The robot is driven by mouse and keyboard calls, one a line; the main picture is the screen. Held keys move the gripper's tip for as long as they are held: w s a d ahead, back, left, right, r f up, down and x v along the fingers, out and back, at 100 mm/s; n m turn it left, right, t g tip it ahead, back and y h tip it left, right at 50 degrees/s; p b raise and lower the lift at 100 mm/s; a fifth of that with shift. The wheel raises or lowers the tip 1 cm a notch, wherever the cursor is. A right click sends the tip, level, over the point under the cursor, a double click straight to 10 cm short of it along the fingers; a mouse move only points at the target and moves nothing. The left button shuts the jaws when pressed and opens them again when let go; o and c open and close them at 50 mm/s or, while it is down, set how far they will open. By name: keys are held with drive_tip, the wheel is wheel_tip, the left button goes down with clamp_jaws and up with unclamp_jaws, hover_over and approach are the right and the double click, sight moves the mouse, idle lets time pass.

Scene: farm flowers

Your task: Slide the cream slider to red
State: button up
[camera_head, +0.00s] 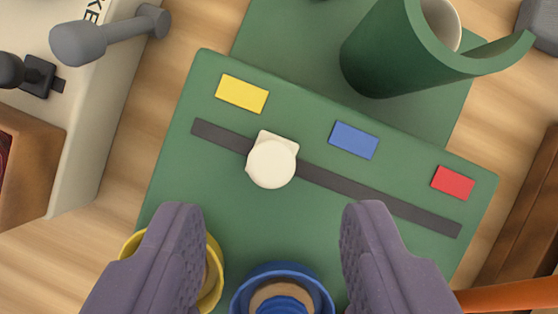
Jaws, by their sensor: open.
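The cream slider (272,161) has a round knob and sits on a dark track (375,198) in a green board (256,214). It stands on the left part of the track, between the yellow patch (242,93) and the blue patch (353,140). The red patch (453,182) lies near the track's right end. My gripper (272,222) is open and empty. Its two purple fingers reach in from the bottom of the picture, one to each side and below the slider, not touching it.
A green holder (405,55) stands behind the board. A yellow cup (214,262) and a blue cup (283,283) are at the bottom, by my fingers. A cream panel with a grey lever (105,35) is at left. An orange bar (510,295) is at lower right.

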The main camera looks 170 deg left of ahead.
sight(274, 168)
drive_tip(key=b+x, duration=0.1)
drive_tip(key=x, duration=0.3)
drive_tip(key=shift+w+f, duration=0.15)
drive_tip(key=shift+f, duration=0.1)
clamp_jaws()
